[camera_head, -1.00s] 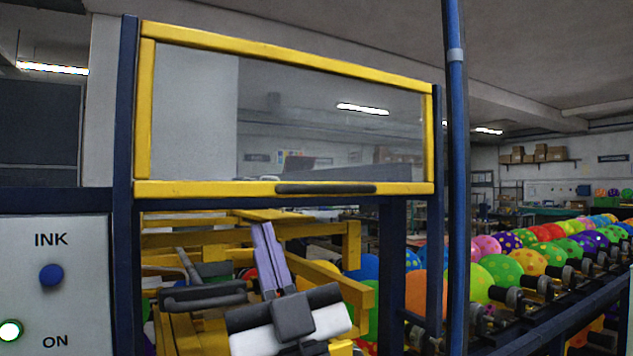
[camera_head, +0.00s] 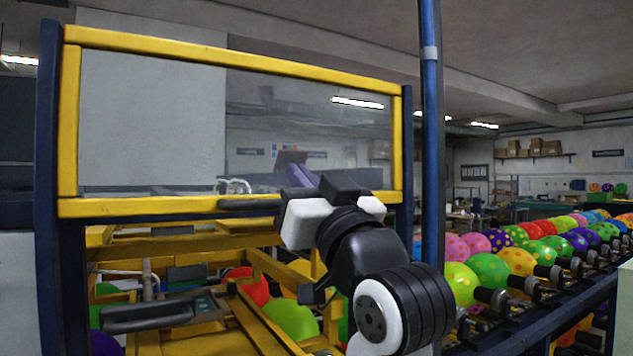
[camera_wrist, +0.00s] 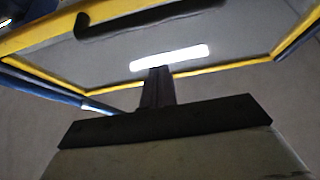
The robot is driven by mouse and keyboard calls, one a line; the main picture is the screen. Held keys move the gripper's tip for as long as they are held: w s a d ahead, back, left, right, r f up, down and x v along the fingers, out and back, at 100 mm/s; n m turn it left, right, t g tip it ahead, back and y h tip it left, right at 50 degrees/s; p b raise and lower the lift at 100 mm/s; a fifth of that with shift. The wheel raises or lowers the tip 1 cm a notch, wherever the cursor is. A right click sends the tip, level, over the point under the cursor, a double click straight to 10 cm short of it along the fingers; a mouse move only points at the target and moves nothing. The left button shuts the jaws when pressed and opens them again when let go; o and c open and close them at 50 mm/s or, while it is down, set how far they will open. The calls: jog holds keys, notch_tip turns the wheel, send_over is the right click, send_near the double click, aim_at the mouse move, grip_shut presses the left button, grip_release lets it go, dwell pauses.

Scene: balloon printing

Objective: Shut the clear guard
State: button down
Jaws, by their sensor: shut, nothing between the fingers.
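The clear guard is a see-through panel in a yellow frame (camera_head: 230,43). It stands raised between dark blue posts in the head view, with open space under its lower bar. A dark handle (camera_head: 249,204) runs along that lower bar, its right part hidden behind my gripper. My gripper (camera_head: 298,173) is shut and empty, in front of the lower right part of the panel, with its purple fingers pointing up. In the wrist view, the guard's yellow frame (camera_wrist: 225,65) and dark handle (camera_wrist: 140,22) lie beyond my gripper's fingers (camera_wrist: 157,72). I see no clear contact with the handle.
Below the guard is a yellow machine frame (camera_head: 262,318) with a dark-handled part (camera_head: 148,314) and balloons inside. A blue upright pole (camera_head: 429,120) stands right of the guard. Rows of colourful balloons (camera_head: 515,262) on a conveyor fill the right side.

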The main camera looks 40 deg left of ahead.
jog(key=a+f+p, duration=0.1)
jog(key=w+a+f, duration=0.1)
jog(key=a, duration=0.1)
jog(key=shift+w+f+p, duration=0.15)
jog(key=shift+f+p, duration=0.15)
jog(key=shift+p, duration=0.1)
notch_tip(320, 180, down, 31)
jog(key=b, duration=2.2)
jog(key=shift+a, duration=0.1)
jog(key=shift+r, duration=0.1)
